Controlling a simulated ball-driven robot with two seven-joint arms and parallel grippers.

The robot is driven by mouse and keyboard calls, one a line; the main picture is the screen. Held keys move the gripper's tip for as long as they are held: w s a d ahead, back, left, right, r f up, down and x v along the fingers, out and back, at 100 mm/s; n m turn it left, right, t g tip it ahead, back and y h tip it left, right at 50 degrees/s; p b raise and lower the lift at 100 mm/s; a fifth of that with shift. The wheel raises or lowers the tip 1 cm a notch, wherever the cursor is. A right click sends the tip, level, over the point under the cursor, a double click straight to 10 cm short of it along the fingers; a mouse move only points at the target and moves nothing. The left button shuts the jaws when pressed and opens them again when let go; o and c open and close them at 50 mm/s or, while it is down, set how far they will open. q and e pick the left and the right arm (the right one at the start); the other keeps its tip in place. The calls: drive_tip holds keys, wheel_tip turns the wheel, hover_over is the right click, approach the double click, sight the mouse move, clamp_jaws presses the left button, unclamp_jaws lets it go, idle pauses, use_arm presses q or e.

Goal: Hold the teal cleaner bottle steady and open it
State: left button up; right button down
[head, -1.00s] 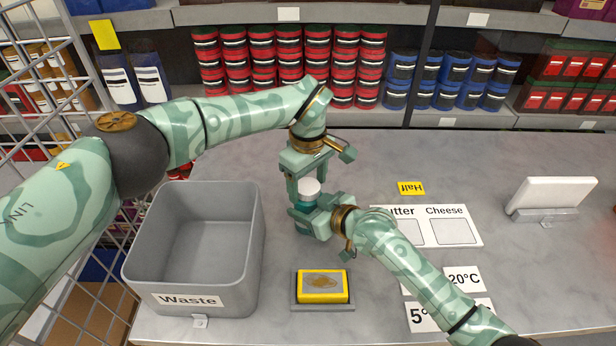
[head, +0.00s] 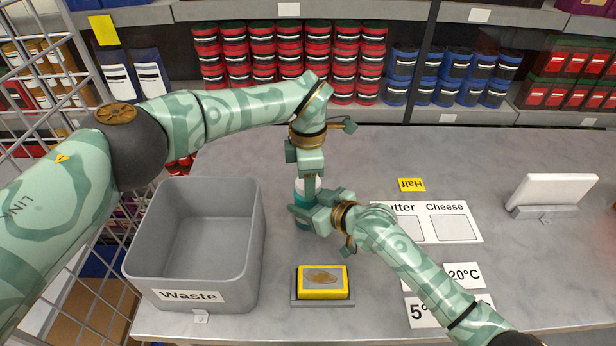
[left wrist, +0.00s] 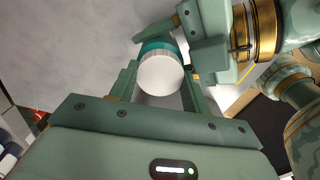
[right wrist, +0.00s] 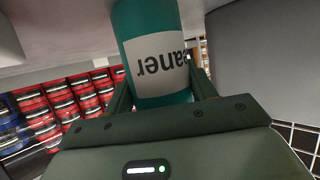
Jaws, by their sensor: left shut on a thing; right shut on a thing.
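The teal cleaner bottle (right wrist: 152,50) stands upright on the counter; the right wrist view shows its white label upside down. My right gripper (head: 309,208) is shut on the bottle's body from the side. The bottle's white cap (left wrist: 160,75) shows from above in the left wrist view, between the fingers of my left gripper (head: 309,184). My left gripper points down and is shut on the cap. In the head view the left gripper's finger hides most of the cap. I cannot tell whether the cap is loose.
A grey waste bin (head: 250,235) stands left of the bottle. Label cards (head: 440,222) and a white tablet stand (head: 553,192) are to the right. Shelves of red and blue jars stand behind.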

drive_tip(key=shift+a, duration=0.1)
use_arm(q)
drive_tip(key=o, duration=1.1)
drive_tip(key=shift+r, duration=0.15)
